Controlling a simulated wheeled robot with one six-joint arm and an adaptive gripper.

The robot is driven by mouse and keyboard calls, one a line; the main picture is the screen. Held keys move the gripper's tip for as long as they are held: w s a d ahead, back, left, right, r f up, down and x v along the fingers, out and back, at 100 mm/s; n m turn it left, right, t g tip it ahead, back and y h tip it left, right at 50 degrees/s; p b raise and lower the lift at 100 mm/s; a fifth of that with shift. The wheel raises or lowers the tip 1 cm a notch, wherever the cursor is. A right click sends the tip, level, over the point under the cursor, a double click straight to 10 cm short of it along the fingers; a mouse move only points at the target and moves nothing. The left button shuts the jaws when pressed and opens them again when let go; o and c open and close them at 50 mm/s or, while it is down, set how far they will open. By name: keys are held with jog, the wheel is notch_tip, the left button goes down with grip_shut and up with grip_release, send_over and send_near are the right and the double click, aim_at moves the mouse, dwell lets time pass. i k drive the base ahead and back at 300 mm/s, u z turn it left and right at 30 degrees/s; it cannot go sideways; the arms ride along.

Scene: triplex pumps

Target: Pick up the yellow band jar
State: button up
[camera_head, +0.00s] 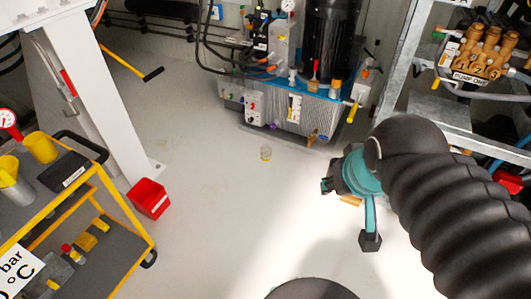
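My black ribbed arm covers the floor at the lower right.
A metal rack (398,70) stands at the right. The central floor is clear.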

aim_at(266, 149)
jog(key=u, duration=0.1)
jog(key=i, duration=1.4)
jog(key=u, duration=0.6)
